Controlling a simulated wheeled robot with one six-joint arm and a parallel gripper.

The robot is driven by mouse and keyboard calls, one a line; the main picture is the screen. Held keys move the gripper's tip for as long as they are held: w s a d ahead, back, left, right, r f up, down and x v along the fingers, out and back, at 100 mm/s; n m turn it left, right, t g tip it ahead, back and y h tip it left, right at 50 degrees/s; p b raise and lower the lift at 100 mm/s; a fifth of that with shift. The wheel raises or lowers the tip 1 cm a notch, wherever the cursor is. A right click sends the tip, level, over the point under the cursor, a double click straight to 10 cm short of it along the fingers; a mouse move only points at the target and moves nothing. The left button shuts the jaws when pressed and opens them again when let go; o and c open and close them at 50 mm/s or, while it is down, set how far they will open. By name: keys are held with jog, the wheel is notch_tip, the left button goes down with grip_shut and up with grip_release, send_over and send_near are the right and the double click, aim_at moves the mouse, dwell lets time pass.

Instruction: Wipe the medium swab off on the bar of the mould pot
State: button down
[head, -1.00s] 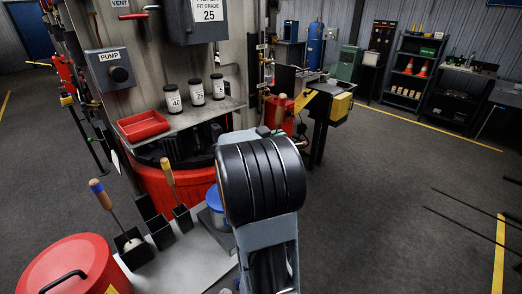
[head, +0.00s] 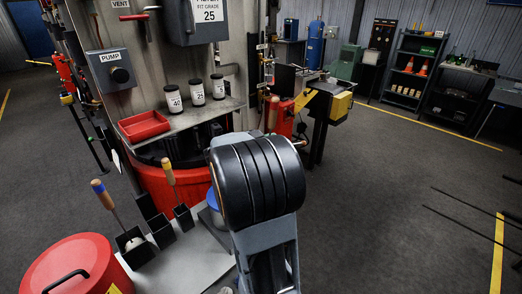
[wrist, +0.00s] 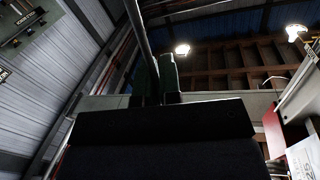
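Behind my arm in the head view, a wooden handle (head: 274,112) sticks up, seemingly the medium swab's; its head is hidden. In the wrist view my gripper (wrist: 157,75) has its dark fingers close together around a thin grey shaft (wrist: 139,30) that runs up out of the picture. Two other swabs, one blue-banded (head: 103,194) and one yellow-banded (head: 168,172), stand in black holders; the middle holder (head: 159,228) is empty. A red pot (head: 165,185) with a dark inside is under the shelf, partly hidden; I cannot make out its bar.
A red lidded bucket (head: 70,265) stands front left beside the grey bench (head: 185,262). A blue-lidded tub (head: 212,200) is partly behind my arm. A shelf (head: 183,119) holds a red tray (head: 144,126) and three labelled jars. The floor (head: 390,190) at right is mostly open.

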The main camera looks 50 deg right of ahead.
jog(key=x, duration=0.1)
jog(key=p+x, duration=0.2)
jog(key=shift+w+r, duration=0.15)
jog(key=shift+w, duration=0.15)
dwell(2.1)
notch_tip(320, 180, up, 3)
jog(key=p, duration=0.3)
dwell(0.3)
